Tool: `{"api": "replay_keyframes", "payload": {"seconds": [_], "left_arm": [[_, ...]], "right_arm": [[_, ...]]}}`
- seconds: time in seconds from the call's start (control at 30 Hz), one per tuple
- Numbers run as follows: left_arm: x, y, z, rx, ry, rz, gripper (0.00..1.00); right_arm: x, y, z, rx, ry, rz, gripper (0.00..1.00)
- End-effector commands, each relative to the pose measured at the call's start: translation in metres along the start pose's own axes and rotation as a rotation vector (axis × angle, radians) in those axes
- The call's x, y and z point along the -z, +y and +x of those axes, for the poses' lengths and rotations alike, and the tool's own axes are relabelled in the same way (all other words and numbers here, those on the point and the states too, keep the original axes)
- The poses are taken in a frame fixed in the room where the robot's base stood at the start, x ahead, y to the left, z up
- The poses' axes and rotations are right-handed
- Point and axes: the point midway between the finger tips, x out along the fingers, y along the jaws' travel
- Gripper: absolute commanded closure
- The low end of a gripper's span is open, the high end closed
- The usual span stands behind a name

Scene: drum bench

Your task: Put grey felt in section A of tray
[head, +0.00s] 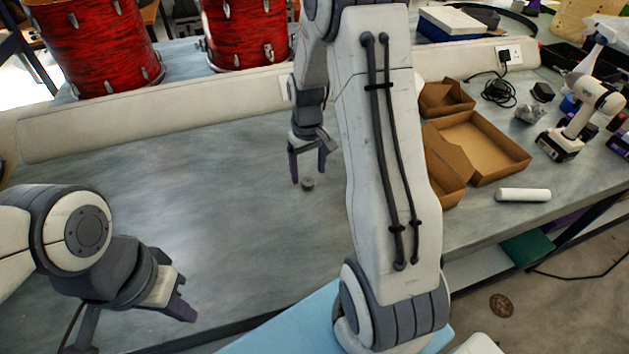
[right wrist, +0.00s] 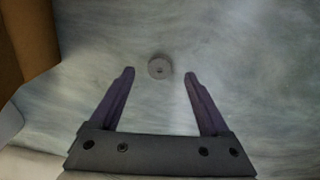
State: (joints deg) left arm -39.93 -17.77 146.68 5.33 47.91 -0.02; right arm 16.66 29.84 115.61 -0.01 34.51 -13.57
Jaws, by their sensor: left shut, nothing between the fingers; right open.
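The grey felt (head: 308,184) is a small round grey disc with a centre mark, lying on the grey bench top. It also shows in the right wrist view (right wrist: 160,67). My right gripper (head: 308,172) is open, pointing down, with the felt just beyond and between its fingertips; I see no contact. My left gripper (head: 184,308) is shut and empty at the lower left, near the bench's front edge. An open cardboard tray (head: 510,148) lies to the right, partly behind my right arm. No section A label is readable.
Two red drums (head: 100,45) stand at the back left behind a pale ledge (head: 150,128). A white cylinder (head: 523,195), a cordless drill (head: 580,118) and a coiled black cable (head: 497,92) lie on the right. The bench left of the felt is clear.

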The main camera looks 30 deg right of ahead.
Motion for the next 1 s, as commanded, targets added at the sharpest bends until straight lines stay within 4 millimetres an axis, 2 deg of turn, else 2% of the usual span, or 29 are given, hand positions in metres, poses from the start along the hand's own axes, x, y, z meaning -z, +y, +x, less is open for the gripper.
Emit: {"api": "replay_keyframes", "payload": {"seconds": [0.1, 0.2, 0.5, 0.67, 0.7, 0.73, 1.0], "left_arm": [[0.000, 0.000, -0.004, 0.000, 0.000, 0.000, 1.00], [0.000, 0.000, -0.004, 0.000, 0.000, 0.000, 1.00], [0.000, 0.000, -0.004, 0.000, 0.000, 0.000, 1.00], [0.000, 0.000, -0.004, 0.000, 0.000, 0.000, 1.00], [0.000, 0.000, -0.004, 0.000, 0.000, 0.000, 1.00], [0.000, 0.000, -0.004, 0.000, 0.000, 0.000, 1.00], [0.000, 0.000, -0.004, 0.000, 0.000, 0.000, 1.00]], "right_arm": [[-0.003, -0.001, 0.020, 0.002, -0.007, 0.002, 0.20], [-0.003, 0.000, 0.030, 0.001, -0.005, 0.003, 0.20], [-0.002, 0.000, 0.035, 0.000, 0.000, 0.003, 0.20], [-0.002, 0.001, 0.035, 0.000, 0.000, 0.003, 0.81], [-0.002, 0.001, 0.035, 0.000, 0.000, 0.003, 0.96], [-0.002, 0.001, 0.034, 0.000, 0.000, 0.003, 1.00], [-0.002, 0.001, 0.034, 0.000, 0.000, 0.003, 1.00]]}}
